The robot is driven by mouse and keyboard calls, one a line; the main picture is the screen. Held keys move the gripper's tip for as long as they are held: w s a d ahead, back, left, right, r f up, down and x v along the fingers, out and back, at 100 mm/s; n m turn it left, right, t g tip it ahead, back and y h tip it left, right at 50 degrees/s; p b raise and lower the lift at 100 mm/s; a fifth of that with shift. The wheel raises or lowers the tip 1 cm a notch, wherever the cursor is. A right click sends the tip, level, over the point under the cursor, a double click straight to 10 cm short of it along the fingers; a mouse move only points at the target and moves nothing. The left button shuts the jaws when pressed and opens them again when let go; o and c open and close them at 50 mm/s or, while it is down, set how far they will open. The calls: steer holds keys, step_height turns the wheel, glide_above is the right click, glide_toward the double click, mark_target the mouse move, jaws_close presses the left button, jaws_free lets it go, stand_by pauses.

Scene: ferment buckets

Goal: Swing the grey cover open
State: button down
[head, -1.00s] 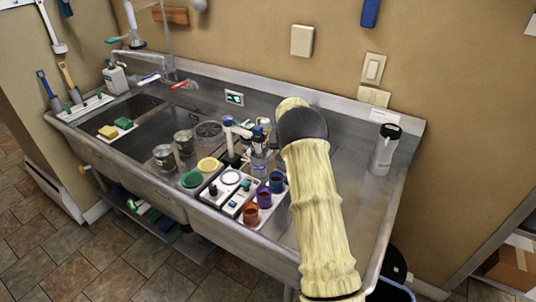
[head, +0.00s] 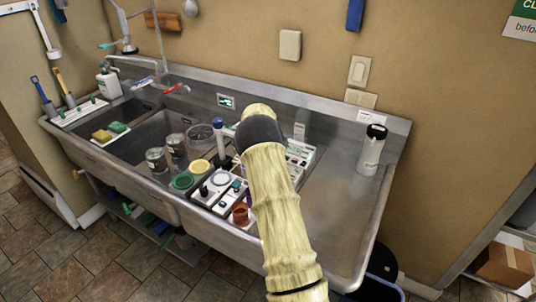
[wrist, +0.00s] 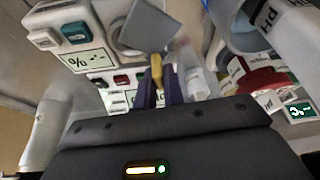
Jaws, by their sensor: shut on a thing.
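In the wrist view the grey cover (wrist: 149,27) is a flat square flap, standing tilted beside a round pale ring on a white instrument with buttons and a "%" label. A small yellow piece (wrist: 156,68) shows at its lower edge, between the dark purple fingers of my gripper (wrist: 160,82). The fingers are closed on this piece, which seems to be part of the cover; the exact joint is blurred. In the head view my arm hides the gripper and the cover; part of a white instrument panel (head: 299,153) shows just right of my arm.
The steel sink counter (head: 325,210) is bare to the right, with a white bottle (head: 371,152) near the back. Left of my arm are a small white device (head: 218,190), an orange-brown cup (head: 240,214), yellow and green lids and jars. A red object (wrist: 256,82) is close right of the fingers.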

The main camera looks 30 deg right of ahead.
stand_by(0.3)
steer(key=c, duration=1.5)
jaws_free()
steer(key=shift+r, duration=0.1)
steer(key=b+v, duration=0.3)
steer(key=v, duration=1.4)
steer(key=shift+a, duration=0.2)
